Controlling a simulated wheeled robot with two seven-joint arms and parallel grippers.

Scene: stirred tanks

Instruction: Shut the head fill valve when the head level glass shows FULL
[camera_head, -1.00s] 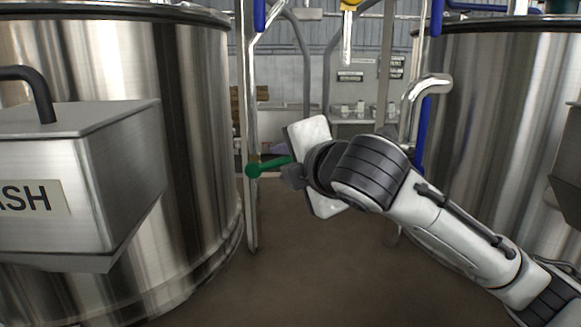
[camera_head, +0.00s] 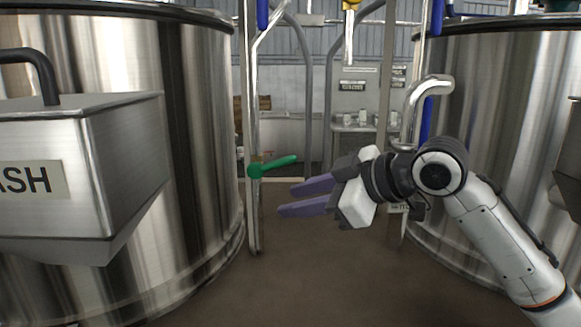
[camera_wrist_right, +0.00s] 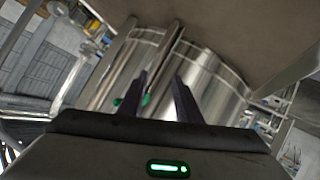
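A green lever handle (camera_head: 274,165) sits on a vertical steel pipe (camera_head: 253,215) between the two tanks, pointing right and slightly up. Green parts also show beside the fingers in the right wrist view (camera_wrist_right: 146,100). My right gripper (camera_head: 286,200) is open and empty, its two purple fingers apart, below and right of the lever and not touching it. Its fingers also show in the right wrist view (camera_wrist_right: 160,77), directed at the steel tanks. I cannot make out a level glass reading FULL. My left gripper is not in view.
A large steel tank (camera_head: 195,130) stands on the left, with a steel box (camera_head: 90,150) whose label ends in "SH" in front of it. Another tank (camera_head: 490,120) stands on the right, behind my right arm. A bent steel pipe (camera_head: 428,85) rises near it. Brown floor between is clear.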

